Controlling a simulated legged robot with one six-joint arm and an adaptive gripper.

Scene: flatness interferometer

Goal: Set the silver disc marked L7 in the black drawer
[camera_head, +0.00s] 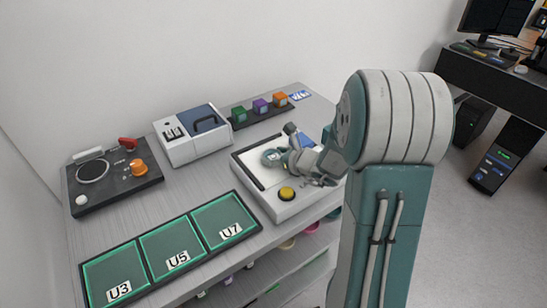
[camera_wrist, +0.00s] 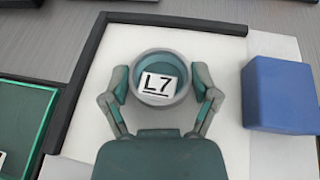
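The round disc marked L7 (camera_wrist: 160,101) has a silver-grey rim, a teal top and a white label. It shows in the wrist view between the two fingers of my gripper (camera_wrist: 160,82), one finger on each side. The fingers are spread about as wide as the disc; whether they press on it is not clear. In the head view my gripper (camera_head: 285,160) and the disc (camera_head: 270,157) are over the white, black-edged unit (camera_head: 291,211). I cannot make out for certain which part is the black drawer.
A yellow button (camera_head: 287,193) sits at the unit's front, and a blue block (camera_wrist: 282,95) stands right of my gripper. Green trays U3, U5 and U7 (camera_head: 222,220) line the front left. A white-and-blue box (camera_head: 192,135) and a black control panel (camera_head: 113,180) stand behind them.

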